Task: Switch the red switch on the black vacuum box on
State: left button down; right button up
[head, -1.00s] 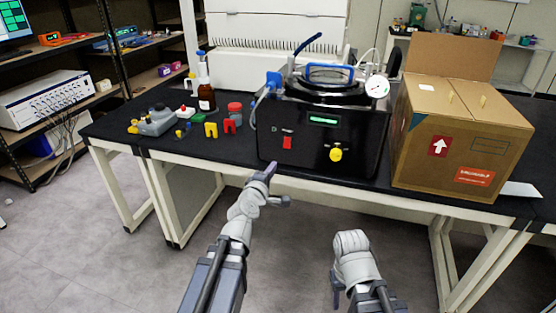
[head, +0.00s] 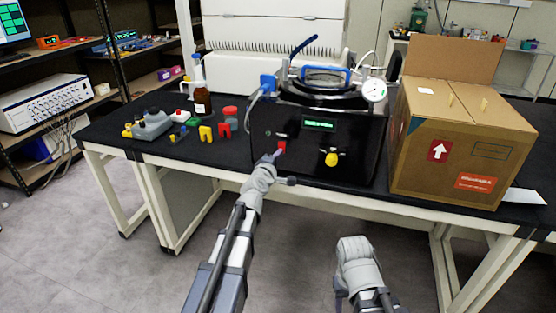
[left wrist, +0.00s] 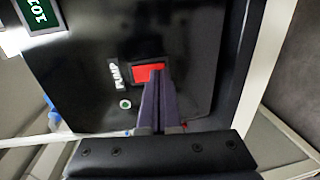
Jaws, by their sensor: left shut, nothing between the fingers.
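The black vacuum box (head: 350,150) stands on the black table with a lit green display (head: 319,125) and a yellow knob (head: 331,159) on its front. The red switch (head: 281,147) is at the lower left of that front. In the left wrist view the red switch (left wrist: 148,72) shows beside a white label and a small green-ringed dot. My left gripper (head: 274,157) is shut and empty, its tips at the red switch. In the wrist view the tips (left wrist: 157,72) overlap the switch's edge; I cannot tell if they press it.
A cardboard box (head: 455,140) stands right of the vacuum box. Left of it are a brown bottle (head: 202,102), red and yellow blocks (head: 206,133) and a grey device (head: 152,125). The floor before the table is clear.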

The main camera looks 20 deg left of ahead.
pick_arm(q)
jog(key=shift+w, duration=0.15)
dwell(0.4)
jog(key=shift+f, duration=0.1)
pick_arm(e)
jog(key=shift+f, duration=0.1)
